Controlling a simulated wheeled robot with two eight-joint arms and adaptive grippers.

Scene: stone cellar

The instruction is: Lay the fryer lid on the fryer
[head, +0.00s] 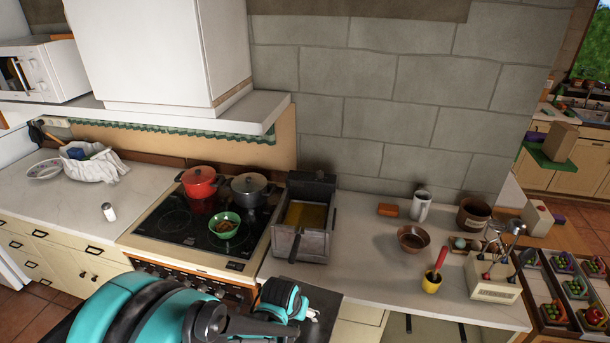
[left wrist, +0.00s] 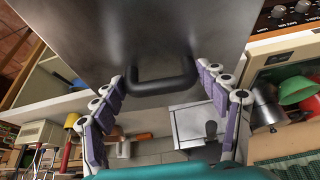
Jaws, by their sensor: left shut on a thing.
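The fryer (head: 316,246) is a dark metal box with yellowish oil showing in its open top. It stands on the counter just right of the stove. The fryer lid (left wrist: 150,32) is a broad grey metal plate with a black loop handle (left wrist: 160,80). My left gripper (left wrist: 163,92) has its fingers on both sides of the handle and is shut on it. In the head view my left gripper (head: 285,298) is low in front of the counter; part of the lid (head: 325,303) shows beside it, apart from the fryer. My right gripper is in neither view.
The stove holds a red pot (head: 200,182), a grey pot (head: 249,190) and a green bowl (head: 224,225).

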